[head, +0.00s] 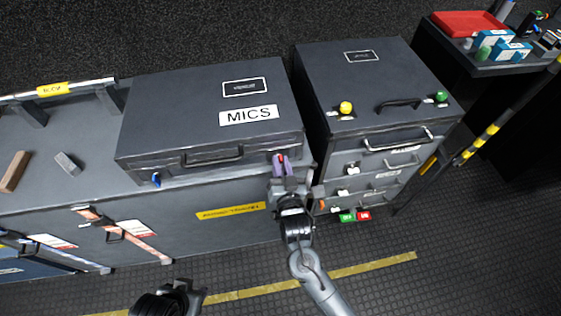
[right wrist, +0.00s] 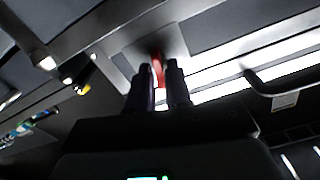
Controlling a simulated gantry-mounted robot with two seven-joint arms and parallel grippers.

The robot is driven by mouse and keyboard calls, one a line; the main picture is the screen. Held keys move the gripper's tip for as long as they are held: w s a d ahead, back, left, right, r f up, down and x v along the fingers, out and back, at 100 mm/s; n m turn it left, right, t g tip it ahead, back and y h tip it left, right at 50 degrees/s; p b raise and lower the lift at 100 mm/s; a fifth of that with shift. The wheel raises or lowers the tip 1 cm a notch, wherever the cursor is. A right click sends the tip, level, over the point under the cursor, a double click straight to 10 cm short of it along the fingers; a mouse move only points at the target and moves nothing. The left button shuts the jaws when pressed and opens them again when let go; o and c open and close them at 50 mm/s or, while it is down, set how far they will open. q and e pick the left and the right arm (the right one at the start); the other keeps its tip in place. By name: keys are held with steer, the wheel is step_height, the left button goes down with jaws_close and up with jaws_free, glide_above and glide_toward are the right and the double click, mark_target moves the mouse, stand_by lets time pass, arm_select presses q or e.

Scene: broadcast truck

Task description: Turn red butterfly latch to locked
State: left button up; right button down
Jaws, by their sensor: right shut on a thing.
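The red butterfly latch (head: 281,157) is on the front right of the black MICS case (head: 190,88). My right gripper (head: 283,170) is at the latch, with its fingers on either side of it. In the right wrist view, the red latch (right wrist: 158,68) shows between the two dark fingertips (right wrist: 160,75), and the gripper is shut on it. The fingers hide part of the latch, and its exact angle is hard to tell. A blue latch (head: 156,180) is at the case's front left. My left gripper (head: 180,296) is low in the head view, away from the case; its fingertips are unclear.
A case handle (head: 213,156) lies between the two latches. A dark drawer cabinet (head: 350,85) with yellow and green knobs stands close on the right. A brown block (head: 15,171) and a grey block (head: 67,163) lie on the bench left of the case.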

steer(key=shift+m+p, duration=0.9)
steer(key=shift+m, duration=1)
steer(key=shift+d, duration=0.1)
steer(key=c, duration=1.2)
jaws_free()
steer(key=shift+c, duration=0.2)
steer(key=s+d+p, duration=0.2)
steer(key=s, duration=0.8)
steer(key=shift+s+p, duration=0.3)
steer(key=shift+p, duration=0.05)
